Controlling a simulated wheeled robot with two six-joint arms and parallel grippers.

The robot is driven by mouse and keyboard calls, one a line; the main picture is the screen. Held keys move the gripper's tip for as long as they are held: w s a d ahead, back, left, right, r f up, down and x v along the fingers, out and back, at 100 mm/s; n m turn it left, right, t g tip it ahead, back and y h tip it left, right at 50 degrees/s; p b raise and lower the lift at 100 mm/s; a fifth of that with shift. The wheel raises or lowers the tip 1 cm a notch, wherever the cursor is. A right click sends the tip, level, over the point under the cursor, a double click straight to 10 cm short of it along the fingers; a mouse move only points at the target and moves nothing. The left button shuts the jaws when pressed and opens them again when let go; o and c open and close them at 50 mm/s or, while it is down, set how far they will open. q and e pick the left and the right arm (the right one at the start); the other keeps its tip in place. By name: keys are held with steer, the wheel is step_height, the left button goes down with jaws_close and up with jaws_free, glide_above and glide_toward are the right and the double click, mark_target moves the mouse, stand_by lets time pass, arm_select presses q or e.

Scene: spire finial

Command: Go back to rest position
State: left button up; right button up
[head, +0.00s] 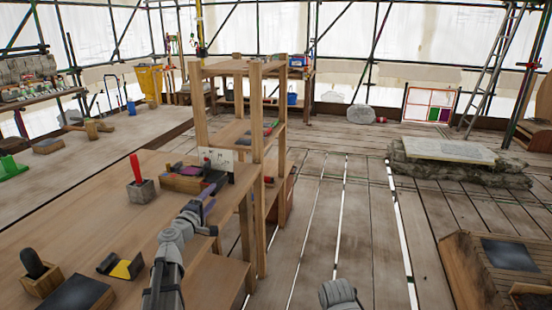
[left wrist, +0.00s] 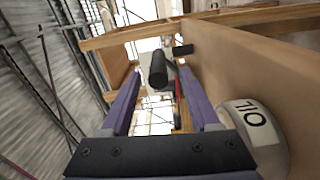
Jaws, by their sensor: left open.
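My left gripper (head: 212,188) has purple fingers and reaches over the workbench (head: 110,215), close to a wooden tray (head: 181,183) of tools. In the left wrist view my left gripper (left wrist: 158,80) is open. A dark cylindrical handle (left wrist: 158,69) shows between and beyond its fingers; I cannot tell whether it lies in the gap. A white round container marked OIL (left wrist: 252,135) is beside the right finger. My right gripper is not in view; only a grey part of my right arm shows at the bottom of the head view.
A wooden shelf frame (head: 257,130) rises just beyond my left gripper. A stone block with a red-handled tool (head: 141,190), a yellow-black item (head: 124,267) and a dark-knobbed wooden block (head: 40,275) are on the bench. Plank floor right of the shelf is mostly clear. A stone slab (head: 447,150) stands behind.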

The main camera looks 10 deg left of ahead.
arm_select(q)
steer(key=s+d+f+m+g+h+p, duration=0.1)
steer(key=s+d+m+g+h+p, duration=0.2)
steer(key=d, duration=0.6)
steer(key=s+d+m+g+h+p, duration=0.1)
steer(key=s+d+m+g+p, duration=0.3)
steer(key=d, duration=0.6)
steer(key=s+d+f+m+g+h+p, duration=0.1)
steer(key=s+d+m+g+h+p, duration=0.15)
steer(key=d+m, duration=0.5)
steer(key=s+d+f+m+g+y+p, duration=0.2)
steer(key=s+d+g+p, duration=0.25)
steer(key=s+d, duration=0.3)
steer(key=s+a+m+g+y+p, duration=0.1)
steer(key=s+g+y+p, duration=0.1)
steer(key=s, duration=0.4)
steer(key=s+a+r+m+g+y+p, duration=0.1)
steer(key=s+a+m+g+y+p, duration=0.1)
steer(key=s+y, duration=0.3)
steer(key=shift+s+a+r+p, duration=0.25)
steer(key=shift+s+p, duration=0.25)
steer(key=shift+s, duration=0.65)
steer(key=shift+m, duration=0.25)
